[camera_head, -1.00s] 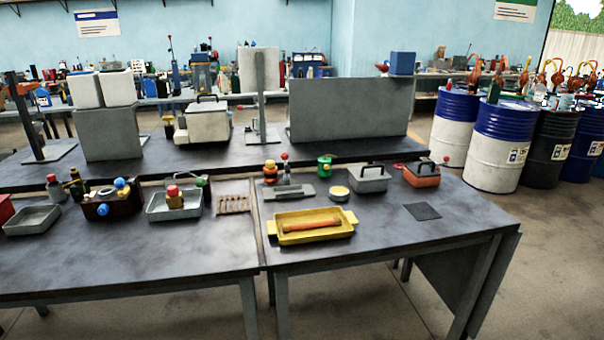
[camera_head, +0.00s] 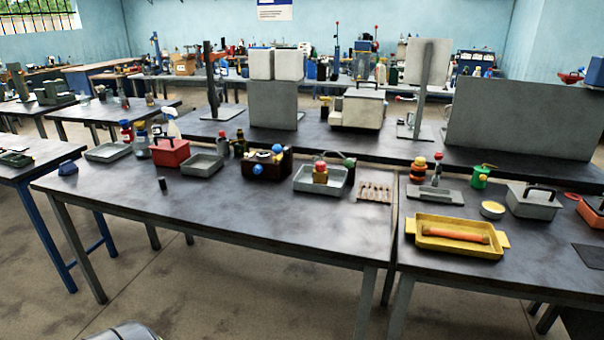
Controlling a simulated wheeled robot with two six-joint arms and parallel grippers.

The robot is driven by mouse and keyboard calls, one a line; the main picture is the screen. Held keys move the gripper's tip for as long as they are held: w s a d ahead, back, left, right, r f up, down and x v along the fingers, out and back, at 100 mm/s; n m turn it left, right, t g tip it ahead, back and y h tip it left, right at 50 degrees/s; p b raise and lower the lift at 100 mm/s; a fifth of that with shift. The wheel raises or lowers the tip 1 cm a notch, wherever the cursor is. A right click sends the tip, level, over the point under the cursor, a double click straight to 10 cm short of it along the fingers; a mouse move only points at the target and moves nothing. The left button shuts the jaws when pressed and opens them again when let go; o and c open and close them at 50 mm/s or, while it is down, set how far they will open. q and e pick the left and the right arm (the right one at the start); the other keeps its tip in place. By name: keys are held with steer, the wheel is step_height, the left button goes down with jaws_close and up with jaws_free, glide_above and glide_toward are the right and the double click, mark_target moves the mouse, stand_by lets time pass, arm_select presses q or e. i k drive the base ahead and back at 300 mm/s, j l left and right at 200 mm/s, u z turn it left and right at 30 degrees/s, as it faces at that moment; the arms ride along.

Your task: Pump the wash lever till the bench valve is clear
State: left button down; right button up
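A small brass-coloured block with a red cap (camera_head: 320,173), which looks like the bench valve, stands in a grey tray (camera_head: 306,187) near the middle of the workbench. A dark block (camera_head: 266,168) with blue and yellow knobs is left of it. A short upright lever with a red knob (camera_head: 437,170) stands on a flat grey plate (camera_head: 435,194) on the right bench; I cannot tell if this is the wash lever. The valve's cleanness is too small to judge. Neither gripper is in view. A rounded grey piece shows at the bottom edge, left of centre.
A yellow tray (camera_head: 418,243) with an orange roller (camera_head: 455,234), a green can (camera_head: 480,177) and a lidded grey box (camera_head: 533,205) are on the right bench. A red box (camera_head: 169,152) stands left. The left bench's front (camera_head: 230,215) is clear. Grey floor lies in front.

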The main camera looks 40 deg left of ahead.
mark_target(349, 164)
steer(key=u, duration=0.85)
